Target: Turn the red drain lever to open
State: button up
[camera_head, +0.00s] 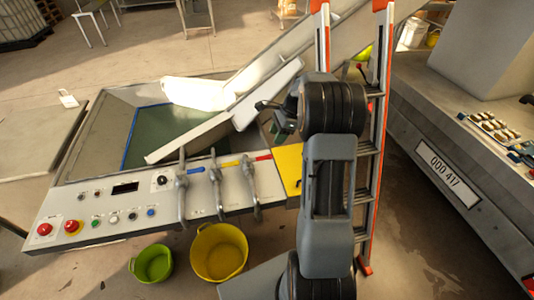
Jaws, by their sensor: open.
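Three grey levers stand in a row on the pale control panel (110,212), beside blue, yellow and red marks. The rightmost lever (250,188) stands by the red mark (264,157), so it looks like the red drain lever; its handle is grey and points toward the front edge. The middle lever (216,190) is by the yellow mark and the left lever (181,190) by the blue mark. My gripper (268,106) is open, beyond and above the red-marked lever, apart from it. Its fingers are small and partly hidden by my wrist.
A white chute (220,120) runs behind the levers. A ladder (374,130) with orange rails stands close right of my arm. Yellow (219,252) and green (153,264) buckets sit below the panel. A red button (72,226) is at the panel's left.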

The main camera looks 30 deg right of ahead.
aim_at(265, 157)
jog(key=x, duration=1)
jog(key=shift+c, duration=0.4)
grip_shut()
jog(key=shift+p, duration=0.3)
